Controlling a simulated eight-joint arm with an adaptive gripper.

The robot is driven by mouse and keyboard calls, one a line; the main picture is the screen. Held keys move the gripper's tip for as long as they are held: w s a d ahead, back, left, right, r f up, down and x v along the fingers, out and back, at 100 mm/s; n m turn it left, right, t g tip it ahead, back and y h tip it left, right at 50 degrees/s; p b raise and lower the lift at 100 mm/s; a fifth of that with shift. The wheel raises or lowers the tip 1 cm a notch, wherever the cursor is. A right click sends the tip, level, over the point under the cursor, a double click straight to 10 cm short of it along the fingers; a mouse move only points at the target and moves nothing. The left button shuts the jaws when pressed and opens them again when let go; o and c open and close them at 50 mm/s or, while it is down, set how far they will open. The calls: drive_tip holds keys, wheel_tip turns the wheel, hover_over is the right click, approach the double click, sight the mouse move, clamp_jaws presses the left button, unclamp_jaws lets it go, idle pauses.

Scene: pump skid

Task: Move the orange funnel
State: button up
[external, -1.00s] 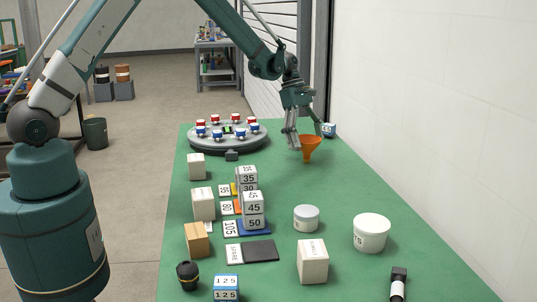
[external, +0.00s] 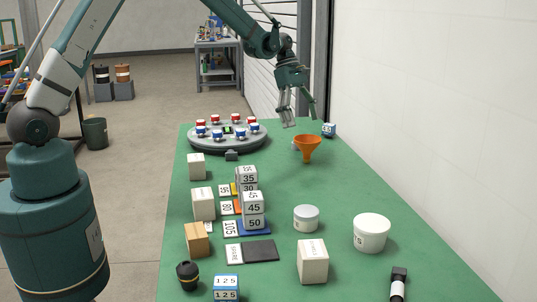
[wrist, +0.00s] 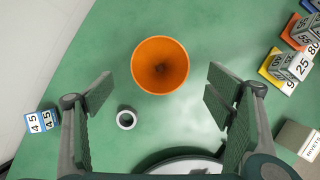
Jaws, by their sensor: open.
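The orange funnel (external: 307,146) stands upright, wide mouth up, on the green table near its far right end. In the wrist view the funnel (wrist: 160,62) shows from above, its round mouth just beyond and between my fingers. My gripper (external: 299,119) is open and empty, above the funnel and slightly to its left in the external view. In the wrist view its two fingers (wrist: 157,105) stand wide apart, with nothing between them touching.
A small grey-white ring-shaped thing (wrist: 126,118) sits close to the funnel. A blue-and-white cube (external: 328,130) lies behind it. A round grey tray (external: 228,146) with red and blue knobs stands to the left. Blocks (external: 253,210) and white tubs (external: 371,232) occupy the nearer table.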

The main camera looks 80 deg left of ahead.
drive_tip(key=shift+v, duration=2)
drive_tip(key=s+d+r+m+y, duration=0.1)
drive_tip(key=s+d+r+m, duration=0.4)
drive_tip(key=d, duration=0.3)
drive_tip(key=s+d+r+m+t+y+b, duration=0.1)
drive_tip(key=s+d+r+m, duration=0.1)
drive_tip(key=s+d+r, duration=0.5)
drive_tip(key=s+d+r+m+y, duration=0.1)
drive_tip(key=s+d+r+m, duration=0.3)
drive_tip(key=d, duration=0.5)
drive_tip(key=s+d+f+m+t+b, duration=0.1)
drive_tip(key=s+d+m, duration=0.5)
drive_tip(key=s, duration=0.6)
drive_tip(key=s+d+f+m+t, duration=0.1)
drive_tip(key=s+d+m+t, duration=0.1)
drive_tip(key=s+d+m, duration=0.5)
drive_tip(key=s+d, duration=0.1)
drive_tip(key=s, duration=0.4)
drive_tip(key=shift+f+t+y+b, duration=0.4)
